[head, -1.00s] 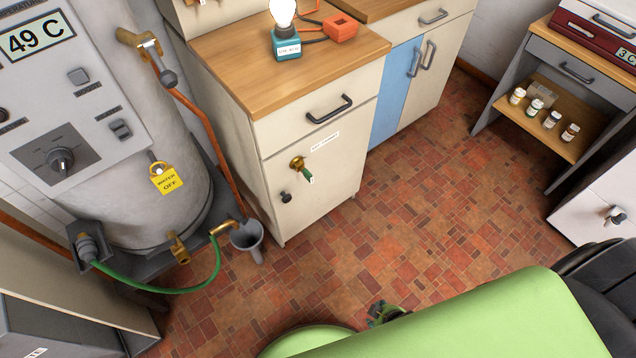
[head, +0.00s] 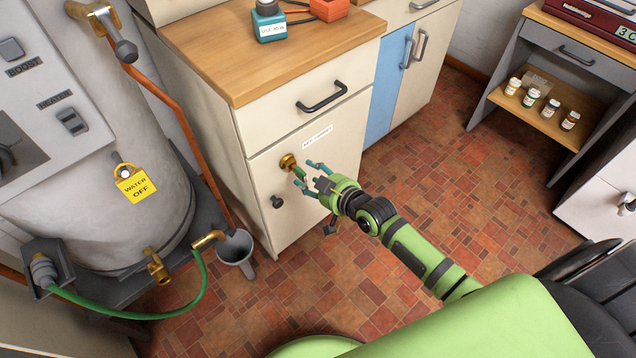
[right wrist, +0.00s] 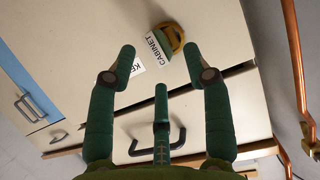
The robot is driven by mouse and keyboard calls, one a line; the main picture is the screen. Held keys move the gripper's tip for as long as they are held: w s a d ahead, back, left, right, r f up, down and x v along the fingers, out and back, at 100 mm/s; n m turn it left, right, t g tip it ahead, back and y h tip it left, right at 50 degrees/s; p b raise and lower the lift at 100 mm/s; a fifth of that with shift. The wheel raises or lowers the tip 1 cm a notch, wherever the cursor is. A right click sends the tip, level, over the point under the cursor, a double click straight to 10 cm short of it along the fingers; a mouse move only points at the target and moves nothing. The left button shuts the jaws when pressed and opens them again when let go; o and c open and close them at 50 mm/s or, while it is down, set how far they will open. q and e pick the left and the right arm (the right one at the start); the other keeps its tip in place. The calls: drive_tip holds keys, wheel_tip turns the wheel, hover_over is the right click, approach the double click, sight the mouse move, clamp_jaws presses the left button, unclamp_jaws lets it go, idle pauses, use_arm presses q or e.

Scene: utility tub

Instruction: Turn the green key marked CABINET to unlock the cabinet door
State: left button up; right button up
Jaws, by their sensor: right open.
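The brass lock (head: 287,160) sits on the cream cabinet door (head: 300,220), and the green key (head: 299,173) stands in it. In the right wrist view the brass lock (right wrist: 176,35) shows with a white CABINET tag (right wrist: 157,48) beside it. My right gripper (head: 310,177) is open in front of the door, its fingertips close to the key. In the right wrist view the fingers (right wrist: 169,57) are spread, with the tag and lock ahead between their tips. Nothing is held. The door is closed. My left gripper is not in view.
A dark knob (head: 276,202) is on the door, lower left of the lock. A drawer with a dark handle (head: 335,94) is above. The heater tank (head: 85,200), copper pipe (head: 180,120) and grey funnel (head: 235,249) stand at left. Tiled floor (head: 430,170) is free at right.

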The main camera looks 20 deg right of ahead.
sight(303, 172)
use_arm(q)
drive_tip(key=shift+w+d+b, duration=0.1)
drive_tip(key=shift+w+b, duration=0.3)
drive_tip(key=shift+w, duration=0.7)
use_arm(e)
drive_tip(key=shift+x, duration=2.15)
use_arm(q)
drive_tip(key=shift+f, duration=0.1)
use_arm(e)
clamp_jaws()
